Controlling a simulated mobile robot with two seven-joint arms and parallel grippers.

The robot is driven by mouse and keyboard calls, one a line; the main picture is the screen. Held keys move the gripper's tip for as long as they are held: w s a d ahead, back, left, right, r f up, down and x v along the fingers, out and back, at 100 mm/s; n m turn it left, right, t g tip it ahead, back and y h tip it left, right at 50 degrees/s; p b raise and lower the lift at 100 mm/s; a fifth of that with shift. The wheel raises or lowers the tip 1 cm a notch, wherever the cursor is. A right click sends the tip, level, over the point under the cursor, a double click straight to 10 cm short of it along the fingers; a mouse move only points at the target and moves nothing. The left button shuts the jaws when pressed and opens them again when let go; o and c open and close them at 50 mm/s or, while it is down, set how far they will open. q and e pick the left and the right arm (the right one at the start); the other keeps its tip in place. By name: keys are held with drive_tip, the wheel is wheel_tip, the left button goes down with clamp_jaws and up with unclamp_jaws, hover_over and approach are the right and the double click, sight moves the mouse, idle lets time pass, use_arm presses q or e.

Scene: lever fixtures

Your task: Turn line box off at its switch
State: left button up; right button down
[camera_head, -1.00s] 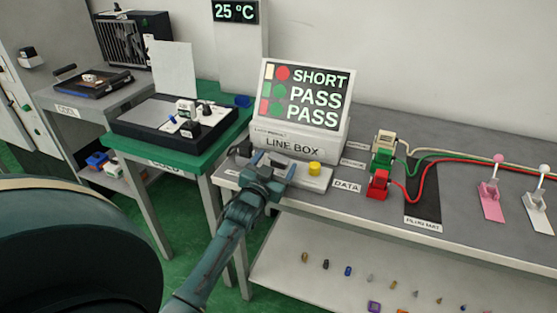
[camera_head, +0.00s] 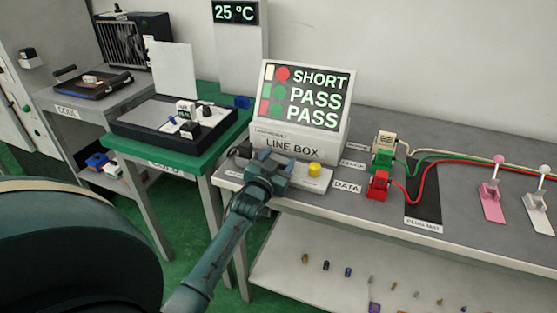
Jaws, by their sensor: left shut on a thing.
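The line box (camera_head: 335,145) stands at the left end of the grey bench, labelled LINE BOX. Its lit screen (camera_head: 306,95) reads SHORT, PASS, PASS beside colored marks. A low pale base in front carries a yellow button (camera_head: 314,169) at the right and a small dark part (camera_head: 245,150) at the left. My left gripper (camera_head: 277,167) is over this base, between the dark part and the button, shut on the switch, which its fingers hide. Which way the switch is set cannot be seen. My right gripper is not in view.
Red (camera_head: 378,184), green and cream plugs with cables stand right of the box, by a dark plug mat (camera_head: 423,205). Pink (camera_head: 491,202) and white levers stand farther right. A green table (camera_head: 215,148) with a black device is at left. Small parts lie on the lower shelf.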

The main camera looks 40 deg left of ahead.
use_arm(q)
drive_tip(key=shift+c, duration=0.8)
drive_tip(key=shift+r+n+p, duration=0.25)
drive_tip(key=shift+n+p, duration=0.9)
drive_tip(key=shift+n, duration=0.05)
drive_tip(key=shift+a+f+n+p, duration=0.2)
drive_tip(key=shift+n+p, duration=0.2)
drive_tip(key=shift+n, duration=0.7)
drive_tip(key=shift+f+n, duration=0.1)
drive_tip(key=shift+n, duration=0.2)
drive_tip(key=o, duration=1)
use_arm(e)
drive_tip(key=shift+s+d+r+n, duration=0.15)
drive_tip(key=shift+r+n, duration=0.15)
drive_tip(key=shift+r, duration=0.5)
use_arm(q)
drive_tip(key=v, duration=1.3)
drive_tip(key=shift+s+d, duration=0.1)
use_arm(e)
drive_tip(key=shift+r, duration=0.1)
